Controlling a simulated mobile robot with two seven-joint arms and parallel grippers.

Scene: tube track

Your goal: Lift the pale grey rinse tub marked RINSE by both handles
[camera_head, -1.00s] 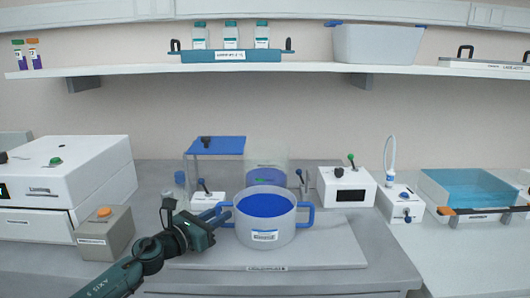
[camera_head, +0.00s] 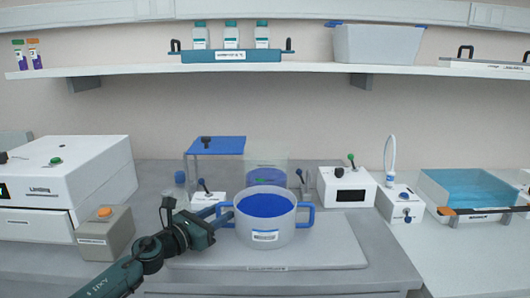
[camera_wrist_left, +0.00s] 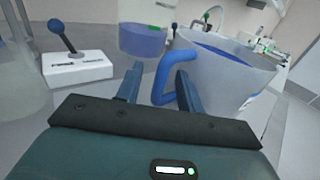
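The pale grey rinse tub (camera_head: 266,227) stands upright on a pale board on the bench, with blue contents and a small label on its front. The label is too small to read. Its blue left handle (camera_head: 217,209) and blue right handle (camera_head: 308,214) stick out at the sides. My left gripper (camera_head: 226,214) is at the left handle. In the left wrist view its two fingers (camera_wrist_left: 160,80) are apart, with the blue handle (camera_wrist_left: 164,78) between them near the tips. The tub wall (camera_wrist_left: 222,82) is just beyond. My right gripper is not in view.
The pale board (camera_head: 325,250) is clear in front and to the right of the tub. A clear container with blue contents (camera_head: 267,174) stands behind it. A grey box with an orange knob (camera_head: 105,232) is left of my arm. A switch box (camera_wrist_left: 77,68) is left of my fingers.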

